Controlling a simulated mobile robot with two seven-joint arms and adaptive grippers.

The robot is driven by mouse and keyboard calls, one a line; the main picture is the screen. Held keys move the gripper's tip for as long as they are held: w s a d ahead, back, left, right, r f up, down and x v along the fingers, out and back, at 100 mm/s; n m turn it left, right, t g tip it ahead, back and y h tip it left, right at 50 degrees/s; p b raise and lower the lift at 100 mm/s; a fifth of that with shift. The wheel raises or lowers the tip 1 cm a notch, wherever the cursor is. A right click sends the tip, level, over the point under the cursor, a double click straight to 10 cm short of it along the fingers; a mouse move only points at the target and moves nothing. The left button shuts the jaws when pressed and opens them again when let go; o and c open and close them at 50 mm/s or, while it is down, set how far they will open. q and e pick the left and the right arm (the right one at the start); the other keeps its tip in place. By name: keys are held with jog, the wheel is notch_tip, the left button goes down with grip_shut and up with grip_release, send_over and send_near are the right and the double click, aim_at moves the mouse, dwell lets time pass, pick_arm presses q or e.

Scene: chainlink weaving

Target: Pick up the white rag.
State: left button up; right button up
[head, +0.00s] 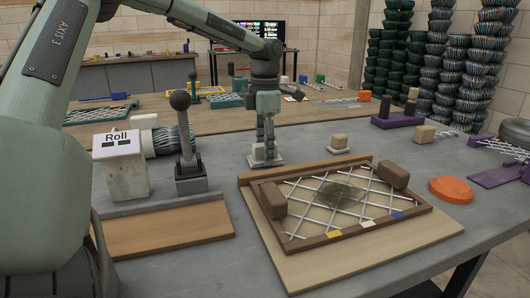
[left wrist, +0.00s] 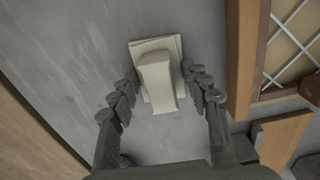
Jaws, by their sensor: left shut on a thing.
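The white rag (head: 264,161) looks like a pale, folded block with a wider flat base. It is at the grey table, left of the wire-mesh frame. My left gripper (head: 265,143) points straight down over it, with its fingers at the rag's upper part. In the left wrist view the rag (left wrist: 158,78) lies between the two rows of finger joints of my left gripper (left wrist: 160,88), which is shut on it. I cannot tell whether its base is clear of the table. My right gripper is not in view.
A wooden frame with wire mesh (head: 333,234) and brown blocks stands just right. A lever (head: 187,140) and a box marked "Roll" (head: 122,166) stand left. A beige block (head: 339,141) and an orange disc (head: 451,189) lie farther right. The front right table edge is clear.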

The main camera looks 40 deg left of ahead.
pick_arm(q)
notch_tip(320, 180, up, 4)
jog(key=shift+w+f, duration=0.1)
jog(key=s+d+r+b, duration=0.1)
jog(key=s+r+b, duration=0.1)
jog(key=s+r, duration=0.5)
jog(key=s, duration=0.4)
jog(key=shift+s+d, duration=0.35)
jog(key=shift+s, duration=0.05)
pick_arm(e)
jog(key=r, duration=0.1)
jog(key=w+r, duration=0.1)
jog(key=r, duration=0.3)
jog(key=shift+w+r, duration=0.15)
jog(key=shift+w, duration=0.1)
pick_arm(q)
jog(key=shift+f, duration=0.1)
